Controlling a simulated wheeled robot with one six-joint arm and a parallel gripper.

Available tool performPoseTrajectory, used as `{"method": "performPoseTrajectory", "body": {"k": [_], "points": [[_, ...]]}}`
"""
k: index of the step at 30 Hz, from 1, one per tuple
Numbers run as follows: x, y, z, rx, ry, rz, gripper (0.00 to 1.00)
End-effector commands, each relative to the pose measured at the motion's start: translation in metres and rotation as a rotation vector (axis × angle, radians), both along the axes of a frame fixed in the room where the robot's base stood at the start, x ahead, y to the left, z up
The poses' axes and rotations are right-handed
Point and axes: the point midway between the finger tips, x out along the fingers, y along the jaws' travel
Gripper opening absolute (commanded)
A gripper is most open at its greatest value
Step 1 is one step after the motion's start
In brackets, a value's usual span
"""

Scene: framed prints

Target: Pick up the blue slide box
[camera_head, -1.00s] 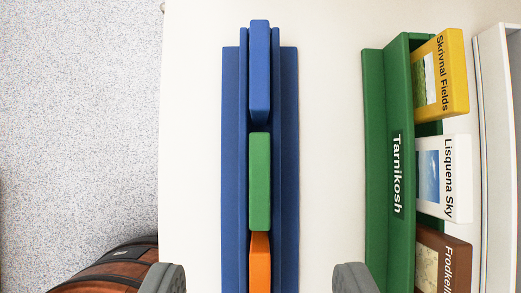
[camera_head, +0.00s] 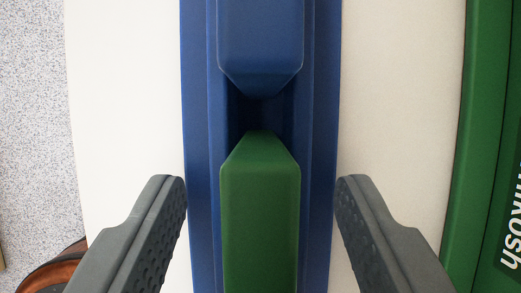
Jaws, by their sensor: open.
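The blue slide box (camera_head: 260,38) stands in the channel of a long blue rack (camera_head: 199,150), at the top of the view and partly cut off by the frame edge. A green box (camera_head: 260,215) stands in the same channel below it, with a short dark gap between them. My gripper (camera_head: 261,185) is open and empty. Its two grey fingers are on either side of the rack, level with the green box. The blue box lies beyond the fingertips.
A green rack (camera_head: 486,130) with white lettering, partly cut off, runs along the right side. White surface (camera_head: 125,120) is clear on both sides of the blue rack. Speckled floor (camera_head: 30,130) shows past its left edge.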

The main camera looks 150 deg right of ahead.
Motion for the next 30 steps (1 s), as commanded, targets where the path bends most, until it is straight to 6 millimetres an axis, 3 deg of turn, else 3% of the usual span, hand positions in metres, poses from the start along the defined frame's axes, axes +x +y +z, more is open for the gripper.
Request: {"method": "performPoseTrajectory", "body": {"k": [5,13,23,30], "points": [[0.0,0.0,0.0,0.0,-0.001,0.0,0.53],[0.0,0.0,0.001,0.0,-0.001,0.0,0.0],[0.0,0.0,0.005,0.0,-0.002,0.0,0.0],[0.001,0.0,0.041,0.0,-0.006,0.0,0.0]]}}
